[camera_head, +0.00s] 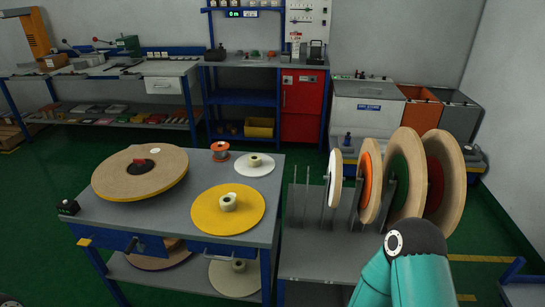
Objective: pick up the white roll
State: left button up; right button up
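Several things could be the white roll. A small cream-white roll (229,203) sits at the middle of a flat yellow disc (209,219) on the grey table. A smaller pale roll (255,161) sits on a flat white disc (268,169) at the table's back right. A reel with a white face (333,178) stands upright at the left of the row of reels on the rack. Neither gripper is in view.
A large tan disc (115,181) lies on the table's left over a raised support. An orange spool (220,151) stands at the back. Orange, green and red-faced reels fill the rack (318,247) to the right.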

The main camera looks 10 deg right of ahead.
aim_at(254, 165)
jog(key=u, duration=0.05)
jog(key=i, duration=1.15)
jog(key=u, duration=0.6)
